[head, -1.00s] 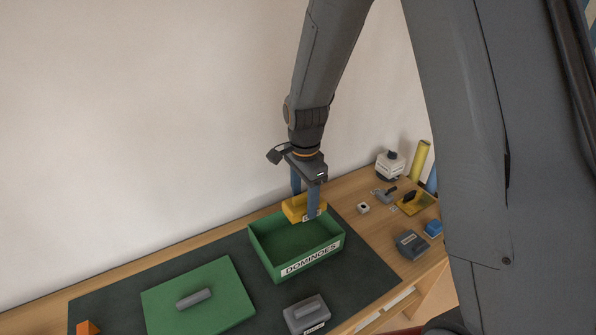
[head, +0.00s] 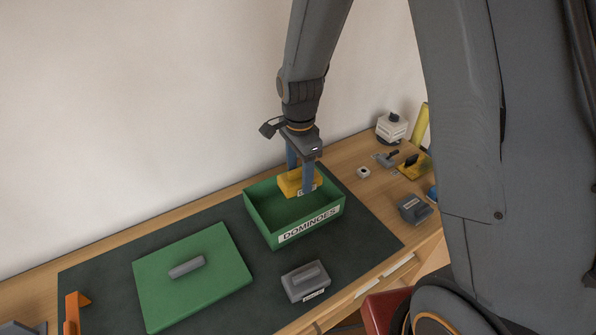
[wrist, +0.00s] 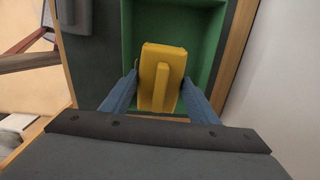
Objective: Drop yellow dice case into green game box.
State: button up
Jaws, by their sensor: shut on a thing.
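The green game box (head: 262,222), labelled DOMINOES, stands open on the dark mat. My gripper (head: 301,181) is at the box's back part, pointing down. It is shut on the yellow dice case (head: 290,183), one blue finger on each side. In the wrist view the yellow case (wrist: 162,75) sits between the fingers (wrist: 160,88), with the green box floor and walls (wrist: 199,30) behind it. The case's lower part appears to be at or just inside the rim; whether it touches the floor I cannot tell.
A green lid (head: 212,288) with a grey handle lies on the mat (head: 90,285) at left. A grey case (head: 305,281) is in front of the box. An orange piece (head: 74,310) is at far left. Small items and a white container (head: 391,128) stand at right, near the wall.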

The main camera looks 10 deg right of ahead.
aim_at(299, 170)
jog(key=o, duration=1.3)
jog(key=shift+r+b, duration=0.95)
jog(key=shift+r, duration=3)
jog(key=s+d+f+n+t+b, duration=0.1)
jog(key=s+d+n, duration=0.8)
jog(key=s+n, duration=0.3)
jog(key=shift+d+f+n+b, duration=0.25)
jog(key=shift+d+n+b, duration=0.1)
jog(key=shift+n, duration=0.75)
